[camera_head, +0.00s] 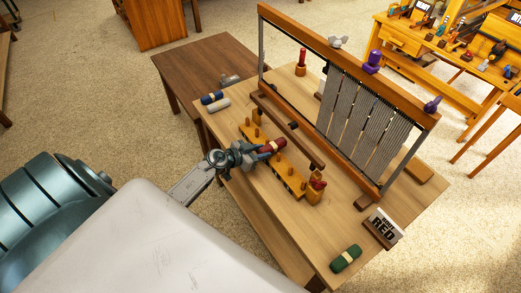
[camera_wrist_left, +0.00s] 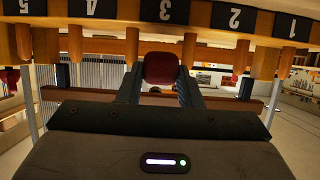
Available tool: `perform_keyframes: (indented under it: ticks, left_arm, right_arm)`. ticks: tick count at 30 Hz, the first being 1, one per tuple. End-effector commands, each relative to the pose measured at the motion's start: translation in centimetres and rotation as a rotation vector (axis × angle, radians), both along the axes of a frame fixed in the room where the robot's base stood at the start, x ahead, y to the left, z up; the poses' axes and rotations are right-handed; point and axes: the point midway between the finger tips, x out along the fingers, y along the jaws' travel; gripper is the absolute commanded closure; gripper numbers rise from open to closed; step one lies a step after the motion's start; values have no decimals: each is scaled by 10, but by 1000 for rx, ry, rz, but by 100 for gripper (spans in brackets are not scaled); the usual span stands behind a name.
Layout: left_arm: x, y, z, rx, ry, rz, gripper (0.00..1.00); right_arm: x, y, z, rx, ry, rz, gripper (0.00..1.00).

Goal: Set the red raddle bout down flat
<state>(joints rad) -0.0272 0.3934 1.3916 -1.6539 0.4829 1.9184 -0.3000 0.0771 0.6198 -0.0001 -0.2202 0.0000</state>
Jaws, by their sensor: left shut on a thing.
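My left gripper (camera_head: 258,151) is shut on the red raddle bout (camera_head: 273,146), holding it over the peg rack (camera_head: 291,183) on the light wooden table. In the left wrist view the red bout (camera_wrist_left: 161,68) sits between the dark fingers (camera_wrist_left: 160,85), with the numbered rack (camera_wrist_left: 200,14) across the top of the picture. Its far end and underside are hidden, and I cannot tell whether it touches the rack. My right gripper is not in view.
The loom frame (camera_head: 345,51) with grey warp (camera_head: 367,122) stands behind the rack. Bare tabletop surrounds the green bout.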

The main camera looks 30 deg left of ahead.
Motion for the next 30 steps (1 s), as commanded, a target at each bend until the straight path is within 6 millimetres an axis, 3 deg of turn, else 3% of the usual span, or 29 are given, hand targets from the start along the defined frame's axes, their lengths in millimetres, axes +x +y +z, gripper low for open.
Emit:
perform_keyframes:
  ticks: [18,30]
  left_arm:
    - [0,0,-18,0,0,0,91]
    - [0,0,-17,0,0,0,91]
  right_arm:
    - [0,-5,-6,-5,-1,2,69]
    - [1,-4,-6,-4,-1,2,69]
